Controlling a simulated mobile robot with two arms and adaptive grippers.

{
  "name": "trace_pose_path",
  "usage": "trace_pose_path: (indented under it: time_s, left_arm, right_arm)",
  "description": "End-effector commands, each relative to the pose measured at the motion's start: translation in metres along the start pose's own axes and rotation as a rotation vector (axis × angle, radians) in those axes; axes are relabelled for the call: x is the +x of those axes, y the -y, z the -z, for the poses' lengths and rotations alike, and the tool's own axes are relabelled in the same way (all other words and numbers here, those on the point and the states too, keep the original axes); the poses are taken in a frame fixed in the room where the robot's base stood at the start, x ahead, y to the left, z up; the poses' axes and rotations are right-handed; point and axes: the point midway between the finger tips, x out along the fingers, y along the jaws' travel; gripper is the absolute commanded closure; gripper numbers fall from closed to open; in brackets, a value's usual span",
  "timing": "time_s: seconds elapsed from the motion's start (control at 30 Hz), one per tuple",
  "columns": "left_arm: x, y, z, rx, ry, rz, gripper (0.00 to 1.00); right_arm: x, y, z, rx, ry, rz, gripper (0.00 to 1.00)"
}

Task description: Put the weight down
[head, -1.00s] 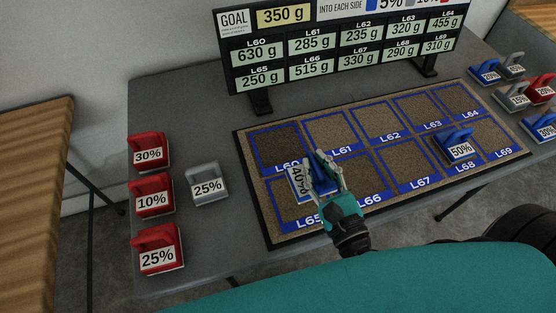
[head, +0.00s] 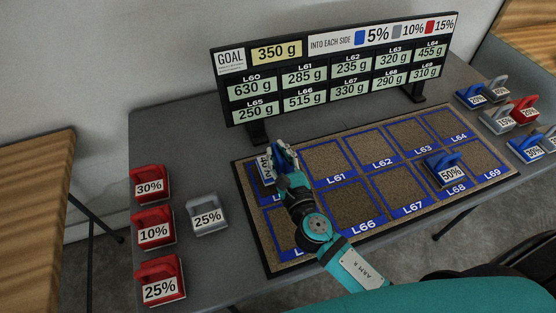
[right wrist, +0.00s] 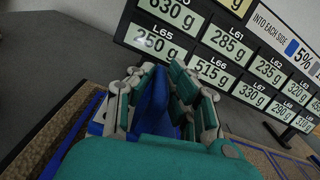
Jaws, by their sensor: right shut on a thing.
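My right gripper (head: 284,156) is shut on a blue weight (head: 266,169) with a white label, which reads 40% in the earlier head view. The weight is at the L60 cell, the far-left cell of the brown mat (head: 323,160). My gripper and forearm hide most of that cell and part of L65. I cannot tell whether the weight touches the mat. In the right wrist view the blue handle (right wrist: 155,98) stands between the fingers of my right gripper (right wrist: 160,78). My left gripper is not in view.
A blue 50% weight (head: 444,170) stands in L68. Red weights (head: 153,227) and a grey 25% weight (head: 207,215) stand left of the mat. Several more weights (head: 500,118) stand at the right. The display board (head: 340,70) rises behind the mat. L61 and L66 look empty.

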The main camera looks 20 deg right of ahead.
Motion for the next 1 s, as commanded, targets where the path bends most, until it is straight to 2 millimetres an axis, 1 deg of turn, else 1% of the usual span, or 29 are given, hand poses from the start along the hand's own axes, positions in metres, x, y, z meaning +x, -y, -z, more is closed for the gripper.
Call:
trace_pose_path:
  time_s: [0.03, 0.13, 0.43, 0.57, 0.6, 0.73, 0.77, 1.0]
  left_arm:
    - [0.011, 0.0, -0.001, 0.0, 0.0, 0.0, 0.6]
    - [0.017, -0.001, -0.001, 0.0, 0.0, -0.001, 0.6]
    - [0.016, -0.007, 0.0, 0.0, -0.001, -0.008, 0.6]
    - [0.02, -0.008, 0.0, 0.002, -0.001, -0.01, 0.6]
    - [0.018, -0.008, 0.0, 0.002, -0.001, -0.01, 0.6]
    - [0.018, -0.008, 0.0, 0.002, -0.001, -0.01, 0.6]
    - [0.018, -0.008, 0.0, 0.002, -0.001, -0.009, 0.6]
    - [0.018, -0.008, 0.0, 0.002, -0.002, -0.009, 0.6]
  right_arm:
    - [0.0, -0.003, 0.014, 0.0, -0.002, 0.0, 1.0]
    - [0.0, -0.004, 0.025, -0.001, -0.001, 0.0, 1.0]
    - [-0.001, -0.004, 0.025, 0.0, 0.001, 0.0, 1.0]
    - [-0.001, -0.005, 0.03, -0.001, 0.0, 0.0, 1.0]
    - [-0.001, -0.005, 0.029, 0.0, -0.001, 0.0, 0.8]
    - [-0.001, -0.005, 0.028, 0.0, -0.001, 0.0, 0.63]
    - [-0.001, -0.005, 0.028, 0.0, -0.001, 0.0, 0.62]
    - [-0.001, -0.004, 0.027, 0.0, 0.0, 0.0, 0.62]
